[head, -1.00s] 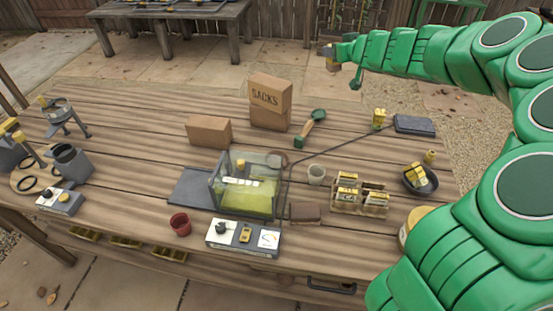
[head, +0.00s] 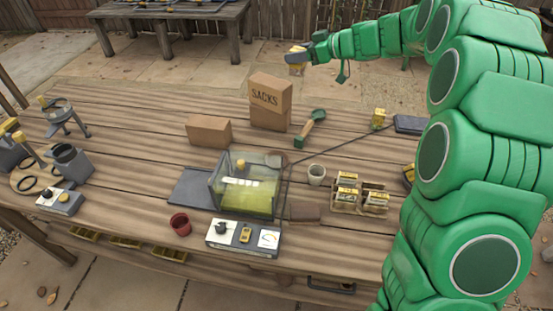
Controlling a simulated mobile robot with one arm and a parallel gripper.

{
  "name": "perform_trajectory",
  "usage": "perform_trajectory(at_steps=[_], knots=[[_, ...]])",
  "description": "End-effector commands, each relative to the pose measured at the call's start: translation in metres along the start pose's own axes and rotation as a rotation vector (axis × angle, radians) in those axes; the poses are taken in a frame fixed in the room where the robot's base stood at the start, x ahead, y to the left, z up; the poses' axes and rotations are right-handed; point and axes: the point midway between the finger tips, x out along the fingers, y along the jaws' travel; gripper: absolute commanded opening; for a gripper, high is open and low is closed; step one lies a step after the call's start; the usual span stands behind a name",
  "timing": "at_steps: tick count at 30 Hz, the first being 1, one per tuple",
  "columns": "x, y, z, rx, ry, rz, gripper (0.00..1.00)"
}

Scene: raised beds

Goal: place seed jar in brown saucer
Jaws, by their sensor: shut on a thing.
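My gripper (head: 297,57) is in the air beyond the far edge of the bench, above and behind the sacks box. It is shut on a small yellowish thing, which seems to be the seed jar (head: 297,69). The jar is small in the picture and partly covered by the fingers. A round brown thing, probably the brown saucer (head: 275,159), lies on the bench just behind the clear box and is partly hidden by it. My gripper is well apart from it.
The clear box (head: 245,190) stands mid-bench. Behind it are a cardboard box (head: 209,131), the sacks box (head: 269,102) and a green scoop (head: 311,126). A pale pot (head: 316,174) and a packet rack (head: 360,197) stand to its right. My arm hides the right end.

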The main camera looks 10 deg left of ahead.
Motion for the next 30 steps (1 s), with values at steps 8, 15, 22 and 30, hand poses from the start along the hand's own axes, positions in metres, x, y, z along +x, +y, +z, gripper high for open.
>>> perform_trajectory(at_steps=[8, 15, 22, 30], knots=[[0.012, -0.043, -0.007, -0.107, -0.002, -0.253, 0.15], [0.014, -0.072, -0.01, -0.172, 0.0, -0.41, 0.15], [0.012, -0.089, -0.013, -0.214, 0.0, -0.504, 0.15], [0.01, -0.106, -0.013, -0.248, 0.0, -0.59, 0.15]])
